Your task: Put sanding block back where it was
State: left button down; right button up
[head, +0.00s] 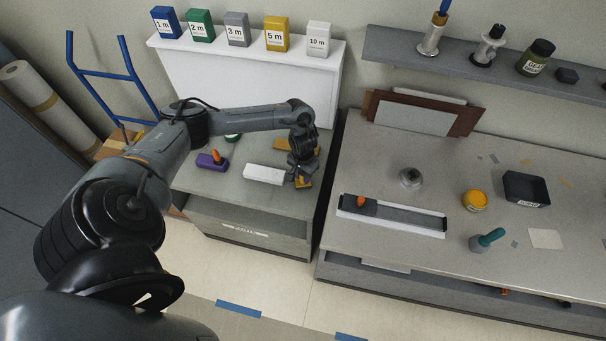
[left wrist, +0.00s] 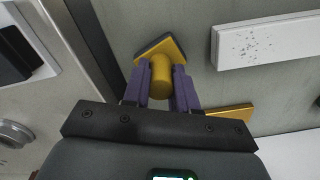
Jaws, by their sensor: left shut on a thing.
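My left gripper (head: 303,175) is over the right end of the grey cabinet top (head: 230,195). Its purple fingers (left wrist: 162,80) are shut on the upright round handle of a yellow sanding block (left wrist: 176,51). The block has a flat, pointed yellow base with a dark edge. In the head view, the sanding block (head: 304,184) shows only as a bit of yellow below the gripper. I cannot tell whether its base touches the surface. My right gripper is not in view.
A speckled white block (head: 264,174) lies just left of the gripper. A purple block with an orange knob (head: 212,161) sits further left. A flat yellow piece (head: 288,144) lies behind. A gap separates the cabinet from the right-hand bench (head: 440,165), which holds a long tray (head: 415,219).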

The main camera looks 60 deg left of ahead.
pick_arm(q)
jog(key=c, duration=0.9)
grip_release()
jog(key=shift+f, duration=0.1)
